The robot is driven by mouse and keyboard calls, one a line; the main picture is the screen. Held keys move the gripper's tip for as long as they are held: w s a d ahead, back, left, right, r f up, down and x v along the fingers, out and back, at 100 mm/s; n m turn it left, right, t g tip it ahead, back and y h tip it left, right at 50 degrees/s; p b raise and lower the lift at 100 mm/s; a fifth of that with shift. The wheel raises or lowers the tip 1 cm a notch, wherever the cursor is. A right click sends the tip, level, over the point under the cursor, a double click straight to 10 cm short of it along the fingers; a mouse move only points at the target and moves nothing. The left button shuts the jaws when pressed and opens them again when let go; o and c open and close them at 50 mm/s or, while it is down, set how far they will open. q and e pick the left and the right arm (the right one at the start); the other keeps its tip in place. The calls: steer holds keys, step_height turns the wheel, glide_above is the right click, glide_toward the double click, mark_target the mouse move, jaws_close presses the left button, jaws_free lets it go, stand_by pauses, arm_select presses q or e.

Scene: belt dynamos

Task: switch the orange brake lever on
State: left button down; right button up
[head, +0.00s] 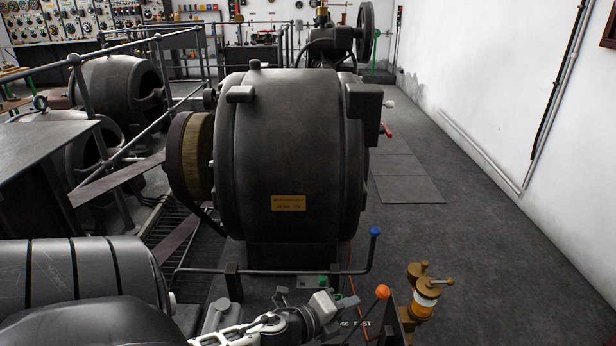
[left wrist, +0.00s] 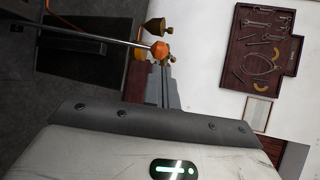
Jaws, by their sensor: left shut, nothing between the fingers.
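The orange brake lever shows by its round orange knob (head: 383,291) at the lower middle right of the head view. In the left wrist view the knob (left wrist: 160,51) sits on the end of a thin metal rod. My left gripper (head: 352,301) is shut and empty, its tips a little left of the knob in the head view. In the left wrist view the closed fingers (left wrist: 166,70) point toward the knob, close to it; I cannot tell whether they touch. The lever's foot is hidden in the head view. My right gripper is not in view.
A blue-knobbed lever (head: 375,232) stands behind my gripper, in front of the big dark dynamo (head: 290,140). A brass oiler (head: 424,292) stands just right of the orange knob. The grey floor (head: 480,260) is clear to the right, up to the white wall.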

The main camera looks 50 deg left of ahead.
arm_select(q)
steer(key=v, duration=0.7)
steer(key=shift+s, duration=0.35)
steer(key=shift+d+r, duration=0.1)
steer(key=s+d+f+n+g+h, duration=0.1)
steer(key=d+n+g, duration=0.1)
steer(key=d+n, duration=0.7)
steer(key=s+d+n+g+h, duration=0.1)
steer(key=s+d+n+g, duration=0.1)
steer(key=d+n, duration=0.7)
steer(key=shift+s+d+f+n, duration=0.15)
steer(key=shift+d+f+n, duration=0.25)
steer(key=shift+d, duration=0.65)
steer(key=shift+h, duration=0.3)
